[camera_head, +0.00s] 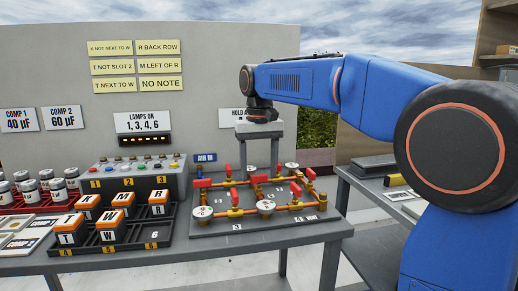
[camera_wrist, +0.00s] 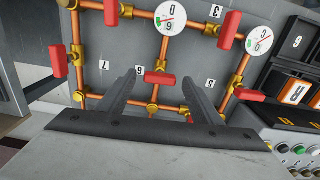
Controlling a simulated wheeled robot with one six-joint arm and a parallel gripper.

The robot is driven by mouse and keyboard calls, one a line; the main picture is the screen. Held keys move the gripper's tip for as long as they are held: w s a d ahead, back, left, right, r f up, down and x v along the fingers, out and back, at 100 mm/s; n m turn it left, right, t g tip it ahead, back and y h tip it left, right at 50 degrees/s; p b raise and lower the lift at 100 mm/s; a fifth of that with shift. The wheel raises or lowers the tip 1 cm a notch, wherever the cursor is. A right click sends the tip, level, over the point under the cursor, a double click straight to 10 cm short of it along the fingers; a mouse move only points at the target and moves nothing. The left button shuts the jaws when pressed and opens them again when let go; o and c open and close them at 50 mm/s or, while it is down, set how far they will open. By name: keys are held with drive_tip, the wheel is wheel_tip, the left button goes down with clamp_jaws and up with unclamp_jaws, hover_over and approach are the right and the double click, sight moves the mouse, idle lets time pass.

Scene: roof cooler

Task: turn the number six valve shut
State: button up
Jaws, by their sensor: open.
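In the wrist view, which is upside down, the red lever handle beside the "6" tag (camera_wrist: 140,71) is the number six valve (camera_wrist: 162,79). It appears to lie crosswise over its copper pipe. My gripper (camera_wrist: 158,75) is open, one finger on each side of this handle in the picture. I cannot tell the height gap or any touching. In the head view my gripper (camera_head: 260,155) points down over the pipe board (camera_head: 278,228), above its back part. Which red handle there is number six is unclear.
Other red handles stand close by, such as those at the wrist view's left (camera_wrist: 60,62) and right (camera_wrist: 230,32). White round gauges (camera_wrist: 173,16) rise from the pipes. A rack of lettered orange-and-black blocks (camera_head: 107,236) and a lamp box (camera_head: 130,177) stand left of the board.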

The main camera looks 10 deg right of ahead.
wheel_tip(320, 180, up, 17)
idle(0.5)
drive_tip(key=s+d+f+t, duration=0.2)
drive_tip(key=s+d+f, duration=0.7)
drive_tip(key=s+f, duration=0.5)
drive_tip(key=s+d+f+t, duration=0.1)
drive_tip(key=s+d+f, duration=0.1)
drive_tip(key=s+f, duration=0.6)
drive_tip(key=s+d+f+t, duration=0.1)
drive_tip(key=s+d+f, duration=0.2)
drive_tip(key=s+f, duration=0.6)
wheel_tip(320, 180, down, 6)
drive_tip(key=shift+s+f+m+t, duration=0.2)
drive_tip(key=shift+s+m+t, duration=0.1)
drive_tip(key=shift+t, duration=0.1)
drive_tip(key=shift+d, duration=0.1)
